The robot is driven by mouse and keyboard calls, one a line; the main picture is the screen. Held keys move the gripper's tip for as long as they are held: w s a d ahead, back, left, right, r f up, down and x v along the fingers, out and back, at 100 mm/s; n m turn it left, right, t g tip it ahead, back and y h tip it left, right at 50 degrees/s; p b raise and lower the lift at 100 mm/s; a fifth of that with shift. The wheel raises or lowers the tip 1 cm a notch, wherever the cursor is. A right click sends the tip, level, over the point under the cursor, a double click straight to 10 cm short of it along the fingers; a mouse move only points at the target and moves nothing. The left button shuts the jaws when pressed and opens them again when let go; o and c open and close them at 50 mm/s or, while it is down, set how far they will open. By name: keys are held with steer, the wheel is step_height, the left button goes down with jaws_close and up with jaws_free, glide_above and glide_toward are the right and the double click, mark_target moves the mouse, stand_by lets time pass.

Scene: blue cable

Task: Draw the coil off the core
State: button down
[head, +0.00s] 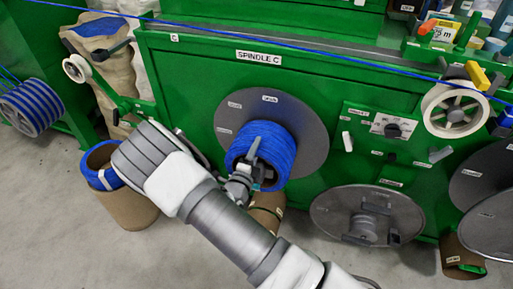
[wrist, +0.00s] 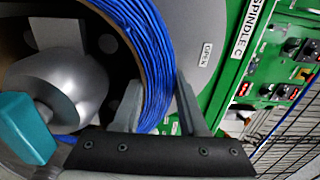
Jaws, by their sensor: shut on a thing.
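The blue coil (head: 284,146) sits around the core on the spindle in front of a grey disc (head: 313,125), under the SPINDLE C label. In the wrist view the coil (wrist: 156,60) passes between the two fingers of my gripper (wrist: 160,105), which is shut on its wall. A brown inner edge lines the coil. A grey metal core part (wrist: 60,85) shows inside the ring, with a gap between it and the coil. In the head view my gripper (head: 243,178) is at the coil's lower left front, and my arm partly hides this area.
A teal block (wrist: 25,128) is close to my gripper at the wrist view's left. A brown drum (head: 125,205) with blue cable stands left of my arm, and another (head: 268,212) is below the coil. Open floor is in front.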

steer(key=shift+s+a+r+p, duration=0.2)
steer(key=shift+s+a+p, duration=0.1)
steer(key=shift+s, duration=0.3)
stand_by(1.1)
steer(key=p+v, duration=0.4)
steer(key=v, duration=1.7)
steer(key=shift+s, duration=0.25)
stand_by(2.1)
steer(key=shift+s, duration=0.1)
stand_by(0.3)
